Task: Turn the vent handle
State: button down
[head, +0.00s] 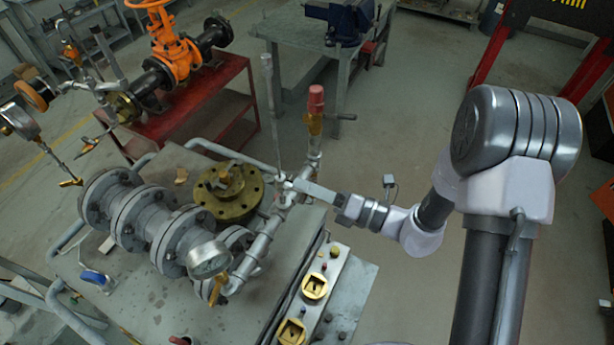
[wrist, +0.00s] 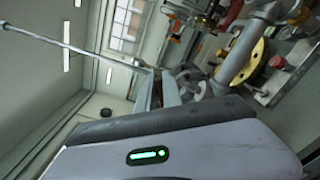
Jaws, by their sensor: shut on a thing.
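The vent handle, a long thin grey lever (head: 271,110), stands nearly upright in the head view, rising from a fitting on the grey pipe. In the wrist view it shows as a long rod (wrist: 75,46) running from the upper left to my fingers. My gripper (head: 288,184) reaches in from the right and is shut on the base end of the handle, close to the pipe. The wrist view shows my gripper (wrist: 165,88) at the rod's lower end. The exact contact is small and partly hidden by the fingers.
A red-capped valve (head: 315,105) stands just right of the handle. A brass flange (head: 228,190), a pressure gauge (head: 208,260) and flanged grey pipework (head: 150,222) fill the bench to the left. A control box (head: 315,285) is in front. Open floor lies to the right.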

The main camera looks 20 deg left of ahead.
jog(key=m+p, duration=0.2)
jog(key=m, duration=0.1)
jog(key=shift+p, duration=0.4)
jog(key=shift+w+f+m+p, duration=0.1)
jog(key=shift+f+m+p, duration=0.1)
jog(key=shift+m+p, duration=0.5)
jog(key=shift+f+m+p, duration=0.15)
jog(key=shift+m+p, duration=0.15)
jog(key=shift+m, duration=0.8)
jog(key=c, duration=1.5)
grip_release()
jog(key=s+d, duration=0.1)
jog(key=d, duration=1.6)
jog(key=shift+s+d, duration=0.2)
jog(key=shift+s, duration=0.05)
